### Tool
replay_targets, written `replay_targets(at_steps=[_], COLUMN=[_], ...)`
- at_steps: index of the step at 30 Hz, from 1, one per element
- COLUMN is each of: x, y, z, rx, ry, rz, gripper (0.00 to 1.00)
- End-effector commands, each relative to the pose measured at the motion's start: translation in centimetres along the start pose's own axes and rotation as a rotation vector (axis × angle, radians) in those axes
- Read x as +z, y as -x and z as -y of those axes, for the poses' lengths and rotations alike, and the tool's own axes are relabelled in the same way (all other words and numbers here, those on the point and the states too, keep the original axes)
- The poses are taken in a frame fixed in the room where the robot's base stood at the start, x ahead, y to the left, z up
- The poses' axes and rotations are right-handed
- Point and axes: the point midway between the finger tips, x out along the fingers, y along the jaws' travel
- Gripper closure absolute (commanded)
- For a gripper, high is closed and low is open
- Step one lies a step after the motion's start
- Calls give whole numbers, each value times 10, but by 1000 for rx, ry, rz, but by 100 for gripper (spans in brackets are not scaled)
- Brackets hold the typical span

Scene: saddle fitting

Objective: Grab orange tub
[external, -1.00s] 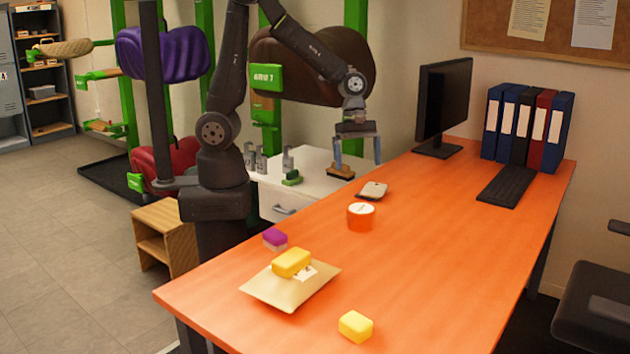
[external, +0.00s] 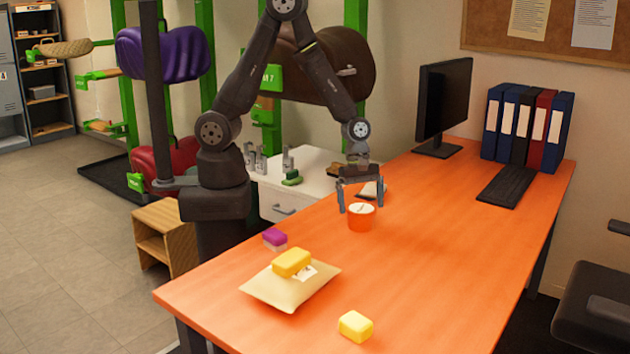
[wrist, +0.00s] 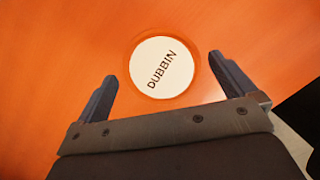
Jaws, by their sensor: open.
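The orange tub (external: 361,220) stands upright on the orange desk. Its white lid reads "DUBBIN" in the wrist view (wrist: 161,68). My gripper (external: 361,211) is open and empty, pointing down just above the tub. In the external view its two fingers come down on either side of the tub's top. In the wrist view the fingers (wrist: 163,70) are spread wider than the tub, with the lid in the gap toward their tips. I cannot tell whether either finger touches the tub.
A small device (external: 371,189) lies behind the tub, partly hidden by my gripper. The desk (external: 440,260) right of the tub is clear.

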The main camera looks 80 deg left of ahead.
Motion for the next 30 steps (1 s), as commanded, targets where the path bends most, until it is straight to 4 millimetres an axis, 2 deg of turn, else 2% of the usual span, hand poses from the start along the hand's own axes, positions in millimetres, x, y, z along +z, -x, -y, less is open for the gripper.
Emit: replay_targets(at_steps=[9, 20, 27, 30], x=[0, 0, 0, 0], y=[-39, -45, -45, -44], z=[2, 2, 2, 2], rx=[-2, -1, -1, 0], ry=[1, 0, 0, 0], rz=[-1, -1, 0, 0], gripper=[0, 0, 47, 48])
